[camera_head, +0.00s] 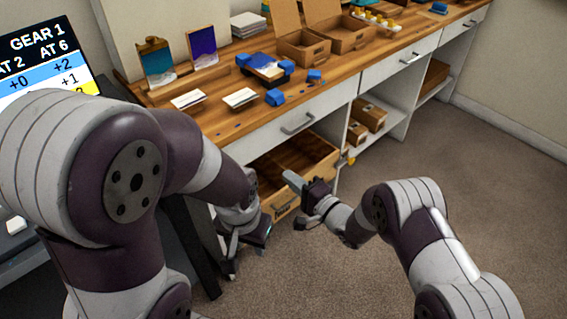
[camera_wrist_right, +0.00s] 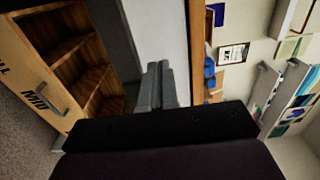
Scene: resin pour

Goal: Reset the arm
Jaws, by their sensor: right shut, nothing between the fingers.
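My right gripper (camera_head: 291,180) is in front of the open wooden drawer (camera_head: 322,183) in the head view. Its two grey fingers (camera_wrist_right: 155,85) lie together in the right wrist view, shut with nothing between them. My left gripper (camera_head: 232,262) hangs lower, pointing down beside the drawer's left front corner. Its fingers are small and dark there, and I cannot tell whether they are open or shut. I see nothing held in it. The drawer also shows in the right wrist view (camera_wrist_right: 48,92), with a handle, dark lettering and compartments inside.
The wooden bench top (camera_head: 225,118) carries blue pieces (camera_head: 275,97), cards, small pictures and cardboard boxes (camera_head: 303,48). Open shelves (camera_head: 377,138) below hold cartons. A screen (camera_head: 45,60) stands at the left. The carpet (camera_head: 460,150) at the right is clear.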

